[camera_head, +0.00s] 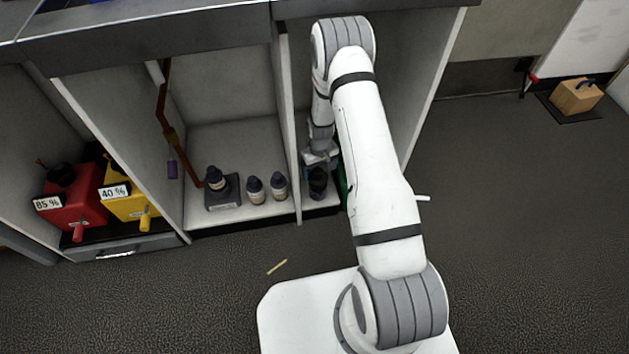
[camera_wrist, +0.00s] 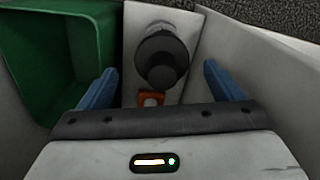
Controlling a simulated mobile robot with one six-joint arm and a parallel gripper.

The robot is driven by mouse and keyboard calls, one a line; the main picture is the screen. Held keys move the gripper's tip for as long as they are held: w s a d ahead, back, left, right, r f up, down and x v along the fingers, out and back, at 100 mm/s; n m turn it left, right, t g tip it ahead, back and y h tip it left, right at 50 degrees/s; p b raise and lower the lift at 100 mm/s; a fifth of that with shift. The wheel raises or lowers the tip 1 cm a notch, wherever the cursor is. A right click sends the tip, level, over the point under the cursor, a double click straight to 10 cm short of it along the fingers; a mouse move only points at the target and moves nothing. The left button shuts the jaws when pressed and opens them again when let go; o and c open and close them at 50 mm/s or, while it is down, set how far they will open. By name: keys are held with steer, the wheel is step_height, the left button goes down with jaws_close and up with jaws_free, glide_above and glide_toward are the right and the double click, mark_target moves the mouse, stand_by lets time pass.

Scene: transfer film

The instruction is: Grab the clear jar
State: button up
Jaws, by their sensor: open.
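A jar with a round dark lid (camera_wrist: 162,60) stands in a narrow cabinet compartment in the wrist view. Its body is mostly hidden under the lid, so I cannot tell if it is clear. In the head view a dark jar (camera_head: 318,183) stands at the front of the right compartment, just below my gripper (camera_head: 319,158). In the wrist view my gripper (camera_wrist: 160,70) is open, with one blue finger on each side of the jar and a gap to both. Nothing is held.
A green bin (camera_wrist: 88,50) is close to the left finger, and a pale wall (camera_wrist: 265,65) is close to the right one. An orange-and-white item (camera_wrist: 151,99) lies beside the jar. Several bottles (camera_head: 256,190) stand in the compartment to the left, past a divider (camera_head: 290,130).

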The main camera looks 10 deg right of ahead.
mark_target(318, 180)
steer(key=f+b, duration=0.1)
steer(key=f, duration=0.2)
steer(key=f+b, duration=0.2)
steer(key=f, duration=0.2)
steer(key=shift+w+a+f, duration=0.1)
steer(key=shift+w+a, duration=0.05)
steer(key=shift+w, duration=0.05)
steer(key=shift+c, duration=0.4)
steer(key=c, duration=1.4)
